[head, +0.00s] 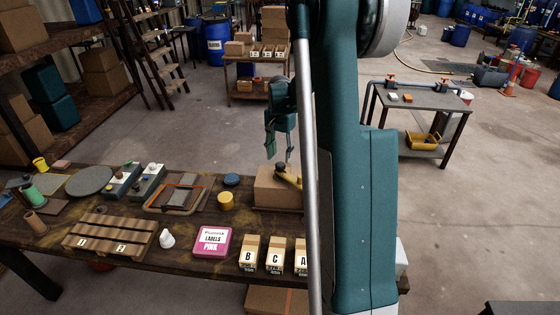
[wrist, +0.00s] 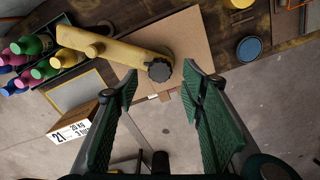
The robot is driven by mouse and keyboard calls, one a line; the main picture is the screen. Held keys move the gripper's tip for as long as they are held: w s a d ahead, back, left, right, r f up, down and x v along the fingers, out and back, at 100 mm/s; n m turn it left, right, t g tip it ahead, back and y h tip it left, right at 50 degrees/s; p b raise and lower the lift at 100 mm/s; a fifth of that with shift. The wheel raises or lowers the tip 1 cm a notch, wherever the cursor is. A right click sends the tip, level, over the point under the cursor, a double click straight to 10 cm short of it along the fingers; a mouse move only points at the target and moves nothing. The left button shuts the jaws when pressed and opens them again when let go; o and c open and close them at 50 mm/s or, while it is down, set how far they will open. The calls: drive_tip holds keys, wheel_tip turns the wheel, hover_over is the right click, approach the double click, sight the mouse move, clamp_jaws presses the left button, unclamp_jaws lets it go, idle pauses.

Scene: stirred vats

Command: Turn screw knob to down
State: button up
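The screw knob is a dark, ridged round knob (wrist: 159,70) on one end of a yellow arm-like piece (wrist: 120,53). This piece lies over a brown box (wrist: 190,38). In the head view the knob (head: 281,168) and the box (head: 272,193) are at the table's back edge, partly hidden by my arm. My gripper (head: 279,157) is open and empty, pointing down just above the knob. In the wrist view the fingers of my gripper (wrist: 160,75) are spread wide, with the knob between their tips in the picture. I see no contact.
A yellow round container (head: 225,201) and a blue disc (head: 231,180) stand left of the box. Lettered cartons (head: 275,254) and a pink label box (head: 212,241) are in front. Several coloured bottles (wrist: 30,55) are at the upper left in the wrist view.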

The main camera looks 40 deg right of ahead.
sight(280, 164)
wheel_tip(280, 164, up, 7)
idle(0.4)
drive_tip(key=shift+a+r, duration=0.1)
idle(0.5)
drive_tip(key=s+a+r+n+t, duration=0.15)
drive_tip(key=s+a+r, duration=0.25)
drive_tip(key=a, duration=0.4)
drive_tip(key=s+a+r+n+t+h, duration=0.1)
drive_tip(key=s+a+r+n, duration=0.2)
drive_tip(key=a, duration=0.5)
drive_tip(key=s+a+r+n+t, duration=0.15)
drive_tip(key=s+a+r, duration=0.25)
drive_tip(key=a, duration=0.4)
drive_tip(key=s+a+f+n+t+y+b, duration=0.1)
drive_tip(key=s+a+f+n+t, duration=0.2)
drive_tip(key=s+a+n, duration=0.4)
drive_tip(key=shift+s+a+f+n, duration=0.4)
drive_tip(key=shift+s+a+f, duration=0.25)
drive_tip(key=shift+s+a, duration=4.6)
